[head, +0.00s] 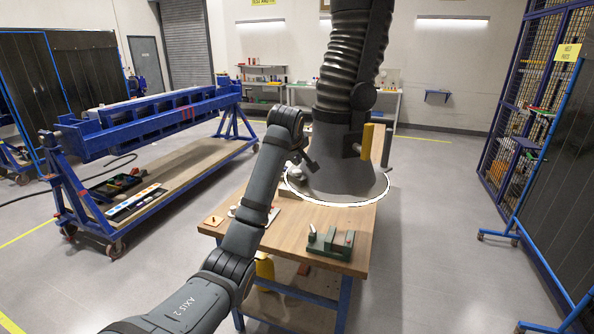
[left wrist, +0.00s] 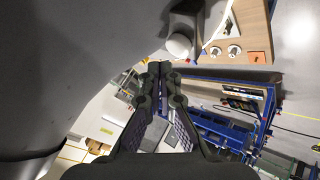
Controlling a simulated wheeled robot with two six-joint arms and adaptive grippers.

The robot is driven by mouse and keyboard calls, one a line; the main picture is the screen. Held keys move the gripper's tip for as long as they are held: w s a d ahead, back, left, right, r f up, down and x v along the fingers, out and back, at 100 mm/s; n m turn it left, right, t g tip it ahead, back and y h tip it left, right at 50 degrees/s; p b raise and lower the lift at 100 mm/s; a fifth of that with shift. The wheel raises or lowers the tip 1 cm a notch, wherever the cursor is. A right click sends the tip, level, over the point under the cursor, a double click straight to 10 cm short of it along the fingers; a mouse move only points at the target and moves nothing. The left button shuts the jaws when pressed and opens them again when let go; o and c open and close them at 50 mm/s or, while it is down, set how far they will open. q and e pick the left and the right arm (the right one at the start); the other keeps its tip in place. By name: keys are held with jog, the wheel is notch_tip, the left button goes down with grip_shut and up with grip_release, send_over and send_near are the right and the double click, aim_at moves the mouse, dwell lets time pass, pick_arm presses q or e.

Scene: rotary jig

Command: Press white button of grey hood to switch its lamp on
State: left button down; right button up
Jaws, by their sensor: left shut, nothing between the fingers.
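The grey hood (head: 345,168) hangs from a thick ribbed duct over the wooden table, in the middle of the head view. A bright white ring (head: 340,204) runs along its lower rim. The hood's curved grey side (left wrist: 70,60) fills the left of the left wrist view. I cannot make out the white button for certain. My left gripper (head: 311,166) is shut and empty at the hood's left side; its fingertips (left wrist: 160,66) show together in the left wrist view. I cannot tell whether they touch. My right gripper is not in view.
The wooden table (head: 330,216) carries a green fixture (head: 330,242) at its front and an orange piece (head: 213,221) at its left corner. A pale rounded object (left wrist: 179,45) is near the fingertips. A blue frame rig (head: 150,125) stands at left.

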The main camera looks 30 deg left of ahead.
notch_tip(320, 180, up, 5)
jog(key=p, duration=0.5)
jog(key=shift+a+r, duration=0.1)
